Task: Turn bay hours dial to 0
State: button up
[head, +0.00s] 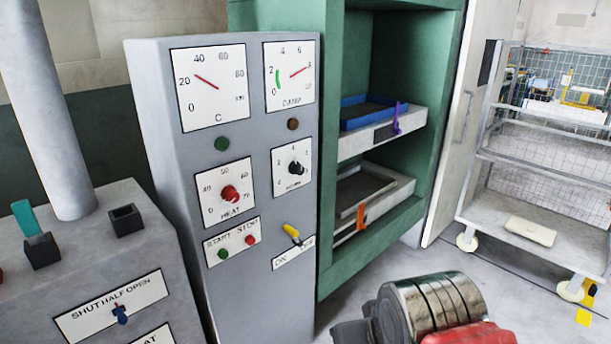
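The hours dial (295,168) is a black knob on a white scale plate, at the right of the grey control panel (180,260). The plate's numbers are small, and I cannot tell which one the knob's pale mark points at. Nothing touches the dial. A metal cylinder and a red part at the bottom edge seem to be my own arm.
The red heat knob (229,193) is left of the dial. Below are a green start button (223,254), a red stop button (250,240) and a yellow switch (291,232). A green press bay (328,90) and a wire cart (480,195) stand to the right.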

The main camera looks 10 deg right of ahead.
aim_at(295, 167)
jog(key=k, duration=1.3)
jog(key=z, duration=0.2)
jog(key=i, duration=1.3)
jog(key=u, duration=0.7)
jog(key=i, duration=0.85)
jog(key=u, duration=0.55)
